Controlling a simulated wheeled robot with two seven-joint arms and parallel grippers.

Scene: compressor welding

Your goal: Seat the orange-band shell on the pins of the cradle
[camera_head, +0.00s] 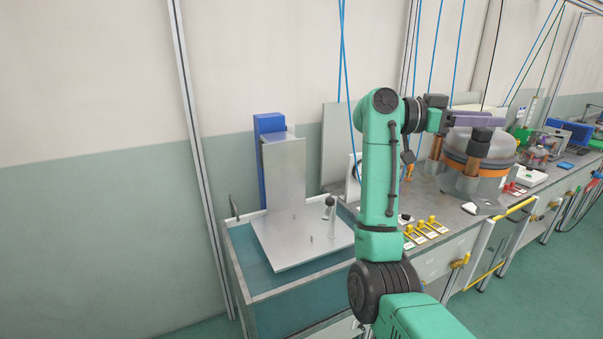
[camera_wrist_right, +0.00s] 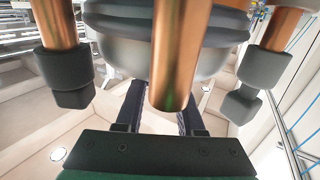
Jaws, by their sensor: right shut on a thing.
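The orange-band shell (camera_head: 491,172) is a grey round body with an orange band and copper tubes ending in dark caps, over the bench at the right. My right gripper (camera_head: 476,118) reaches to it from the left and is shut on it. In the right wrist view the grey shell body (camera_wrist_right: 218,62) and its copper tubes fill the upper part, and the fingers (camera_wrist_right: 160,105) run behind the middle tube, so the contact is hidden. I cannot tell whether the shell is clear of the bench. The cradle (camera_head: 290,250) is a metal plate with small upright pins and stands empty at the left. My left gripper is out of view.
The bench (camera_head: 452,215) carries yellow clamps (camera_head: 425,230) at its front edge, and a red and white item (camera_head: 527,177) near the shell. An upright metal panel (camera_head: 286,170) with a blue column stands behind the cradle. Blue cables hang by my right arm.

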